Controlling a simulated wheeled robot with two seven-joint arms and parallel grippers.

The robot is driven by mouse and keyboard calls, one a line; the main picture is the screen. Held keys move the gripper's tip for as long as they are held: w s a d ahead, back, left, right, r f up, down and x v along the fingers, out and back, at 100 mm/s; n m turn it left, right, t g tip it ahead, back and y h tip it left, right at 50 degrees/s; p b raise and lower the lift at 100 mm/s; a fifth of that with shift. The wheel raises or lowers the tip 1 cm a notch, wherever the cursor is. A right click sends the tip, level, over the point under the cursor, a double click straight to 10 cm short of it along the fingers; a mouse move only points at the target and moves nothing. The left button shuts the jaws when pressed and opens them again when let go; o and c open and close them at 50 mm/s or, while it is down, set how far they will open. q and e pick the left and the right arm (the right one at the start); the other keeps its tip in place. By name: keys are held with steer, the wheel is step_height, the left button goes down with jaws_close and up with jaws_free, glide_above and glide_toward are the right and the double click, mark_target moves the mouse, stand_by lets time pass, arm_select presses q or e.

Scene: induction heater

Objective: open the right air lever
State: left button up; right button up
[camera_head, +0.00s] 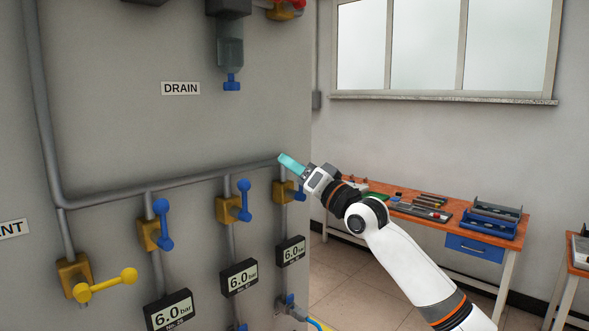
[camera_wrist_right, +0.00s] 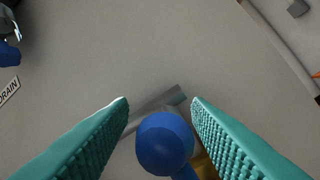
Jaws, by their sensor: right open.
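The right air lever (camera_head: 301,195) is the rightmost blue lever on the grey panel, on a brass valve (camera_head: 283,191); my gripper and wrist partly hide it in the head view. In the right wrist view its round blue knob (camera_wrist_right: 164,143) lies between the two teal fingers, with a gap to each side. My right gripper (camera_head: 289,163) is open beside the top of this lever, near the panel's right edge. It also shows open in the wrist view (camera_wrist_right: 160,102). Whether a finger touches the lever cannot be told. My left gripper is not in view.
Two other blue levers, one in the middle (camera_head: 244,200) and one further left (camera_head: 163,225), point up. A yellow lever (camera_head: 105,285) lies sideways at lower left. Pressure gauges (camera_head: 240,277) sit below. A grey pipe (camera_head: 170,190) runs above. A workbench (camera_head: 400,205) stands behind my right arm.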

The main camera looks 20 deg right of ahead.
steer(key=shift+s+d+f, duration=0.15)
steer(key=shift+s+f, duration=0.2)
steer(key=b+v, duration=0.4)
steer(key=v, duration=0.7)
steer(key=shift+b, duration=0.4)
steer(key=shift+r, duration=0.15)
